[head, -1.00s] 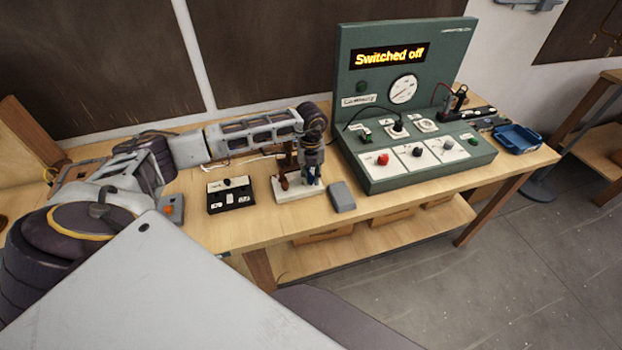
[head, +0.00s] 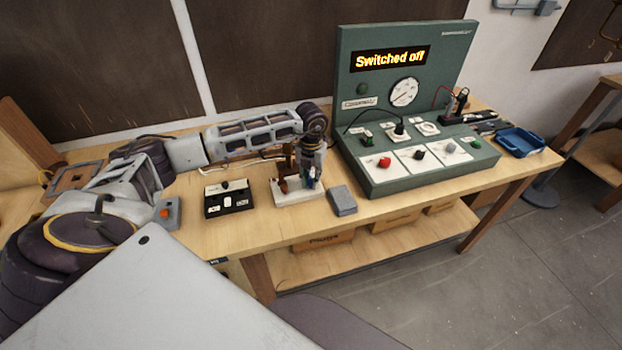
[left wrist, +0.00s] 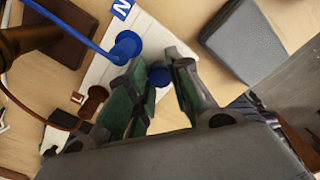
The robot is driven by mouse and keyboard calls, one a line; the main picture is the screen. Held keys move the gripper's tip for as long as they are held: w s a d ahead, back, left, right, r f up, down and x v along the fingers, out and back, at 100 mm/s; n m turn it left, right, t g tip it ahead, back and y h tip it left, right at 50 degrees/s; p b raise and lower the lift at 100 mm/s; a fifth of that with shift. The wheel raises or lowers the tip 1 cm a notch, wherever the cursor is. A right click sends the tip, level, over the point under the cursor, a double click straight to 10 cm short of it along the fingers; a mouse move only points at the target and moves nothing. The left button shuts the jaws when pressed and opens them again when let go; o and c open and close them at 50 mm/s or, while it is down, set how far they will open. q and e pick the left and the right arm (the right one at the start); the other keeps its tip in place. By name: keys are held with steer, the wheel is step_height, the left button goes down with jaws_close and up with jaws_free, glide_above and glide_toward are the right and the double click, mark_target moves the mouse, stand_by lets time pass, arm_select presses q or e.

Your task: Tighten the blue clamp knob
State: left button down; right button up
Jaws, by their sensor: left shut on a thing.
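The blue clamp knob (left wrist: 158,77) shows in the left wrist view as a small round blue end between the fingertips of my left gripper (left wrist: 158,80). The gripper is shut on it, and the green finger pads hide part of it. A second blue round part (left wrist: 127,46) with a blue wire (left wrist: 75,22) stands beside it on the white terminal base (left wrist: 98,68), near a blue label marked N (left wrist: 122,8). In the head view my left gripper (head: 311,181) points down at the same white base (head: 297,198). My right gripper is not in view.
A grey box (head: 342,200) lies close to the right of the base. A black switch box (head: 228,197) is to its left. The green test panel (head: 410,185) reads "Switched off". A blue tray (head: 521,141) is at the bench's right end.

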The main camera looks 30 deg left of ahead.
mark_target(311, 180)
arm_select(q)
steer(key=c, duration=1.3)
jaws_free()
steer(key=shift+o, duration=0.2)
step_height(311, 180, up, 12)
